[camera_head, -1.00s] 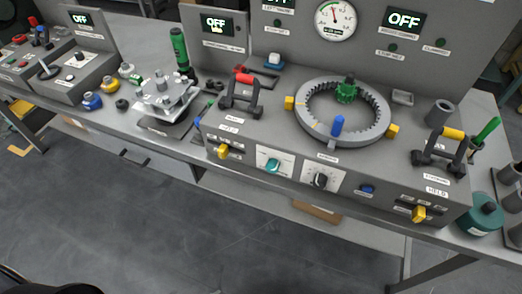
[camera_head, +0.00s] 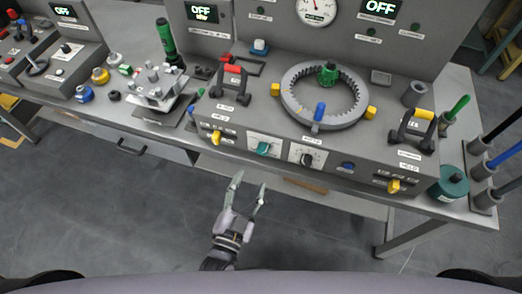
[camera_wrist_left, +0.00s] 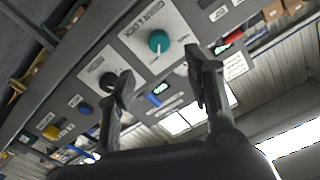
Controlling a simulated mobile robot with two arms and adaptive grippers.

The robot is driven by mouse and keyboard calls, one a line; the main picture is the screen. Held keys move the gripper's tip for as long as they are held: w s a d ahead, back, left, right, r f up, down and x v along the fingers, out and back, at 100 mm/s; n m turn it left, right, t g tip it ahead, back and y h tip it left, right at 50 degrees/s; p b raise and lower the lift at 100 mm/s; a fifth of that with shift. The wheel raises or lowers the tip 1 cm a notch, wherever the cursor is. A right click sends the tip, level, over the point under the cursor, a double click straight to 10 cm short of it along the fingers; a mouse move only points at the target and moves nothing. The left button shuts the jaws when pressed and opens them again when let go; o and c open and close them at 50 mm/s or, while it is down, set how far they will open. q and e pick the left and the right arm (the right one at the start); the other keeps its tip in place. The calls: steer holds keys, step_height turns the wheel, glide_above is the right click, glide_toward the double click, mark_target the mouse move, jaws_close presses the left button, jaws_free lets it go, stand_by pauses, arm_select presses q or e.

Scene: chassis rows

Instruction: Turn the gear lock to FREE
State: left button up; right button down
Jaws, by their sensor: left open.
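The gear lock is a teal knob (camera_head: 263,148) on a white plate on the front face of the grey console. It also shows in the left wrist view (camera_wrist_left: 158,41), beside lettering that seems to read GEAR LOCK; which position it points to is too small to tell. My left gripper (camera_head: 249,184) is open and empty, in front of and below the console face, apart from the knob. In the left wrist view its two fingers (camera_wrist_left: 160,70) stand spread, with the knob beyond them. My right gripper is not in view.
A black knob (camera_head: 307,159) on a similar plate sits right of the teal one. A yellow knob (camera_head: 216,137) is to the left, and a blue button (camera_head: 347,166) is to the right. A ring gear (camera_head: 287,104) and black handles stand on top. The space before the console face is clear.

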mark_target(261, 152)
arm_select(q)
steer(key=p+x, duration=0.1)
steer(key=x, duration=0.9)
steer(key=shift+w+d+f, duration=0.1)
steer(key=shift+w, duration=0.15)
steer(key=shift+c, duration=0.6)
jaws_close()
